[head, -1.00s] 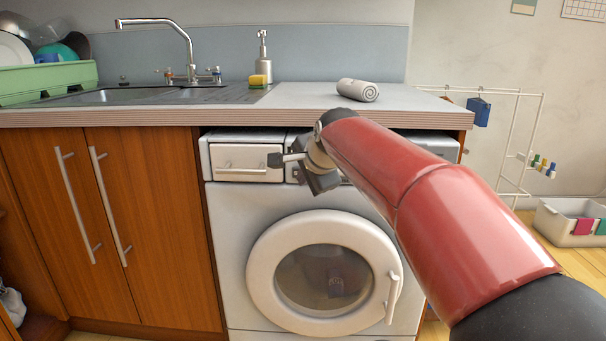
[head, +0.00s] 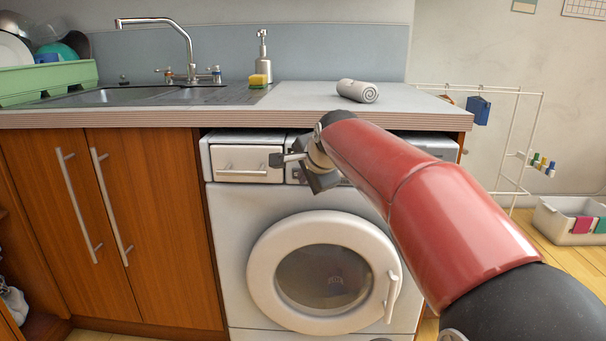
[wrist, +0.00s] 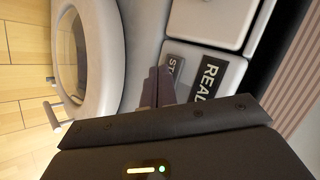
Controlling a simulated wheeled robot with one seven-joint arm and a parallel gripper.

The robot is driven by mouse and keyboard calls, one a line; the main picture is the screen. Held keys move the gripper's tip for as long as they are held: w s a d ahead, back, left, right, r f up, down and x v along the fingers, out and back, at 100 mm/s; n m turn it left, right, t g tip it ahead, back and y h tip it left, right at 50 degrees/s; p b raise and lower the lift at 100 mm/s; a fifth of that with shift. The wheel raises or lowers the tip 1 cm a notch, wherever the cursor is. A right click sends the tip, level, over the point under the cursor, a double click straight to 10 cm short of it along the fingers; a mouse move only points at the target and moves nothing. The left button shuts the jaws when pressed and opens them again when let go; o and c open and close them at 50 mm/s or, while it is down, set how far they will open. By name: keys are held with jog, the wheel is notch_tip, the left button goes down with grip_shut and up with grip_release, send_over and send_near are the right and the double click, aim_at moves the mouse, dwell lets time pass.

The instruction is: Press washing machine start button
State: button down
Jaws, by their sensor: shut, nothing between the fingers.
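The white washing machine (head: 232,215) stands under the counter. Its start button (wrist: 174,64), a grey key partly lettered "ST", shows in the wrist view beside a dark display (wrist: 207,78) reading "READ". My gripper (wrist: 156,78) is shut and empty, with its fingertips at the button's lower edge and covering part of it. I cannot tell whether they touch it. In the head view my gripper (head: 318,178) is in front of the control panel, just right of the detergent drawer (head: 247,164); my arm hides much of the panel.
The round door (head: 260,275) is closed below the panel. The countertop (head: 300,98) overhangs just above my gripper and carries a rolled towel (head: 357,91). A wooden cupboard (head: 150,230) stands to the left. A drying rack (head: 517,140) and a basket (head: 565,222) are to the right.

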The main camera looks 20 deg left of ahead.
jog(key=shift+w, duration=0.15)
dwell(0.5)
jog(key=shift+s+d, duration=0.1)
jog(key=shift+s, duration=0.65)
jog(key=shift+s+b, duration=0.15)
jog(key=shift+b, duration=0.2)
jog(key=shift+s+d+b, duration=0.2)
jog(key=shift+s+b, duration=0.2)
jog(key=shift+s, duration=0.35)
jog(key=shift+s+d+b, duration=0.2)
jog(key=shift+s+b, duration=0.15)
jog(key=shift+s, duration=0.45)
jog(key=shift+s+d+b, duration=0.2)
jog(key=shift+s+b, duration=0.2)
jog(key=shift+s, duration=0.35)
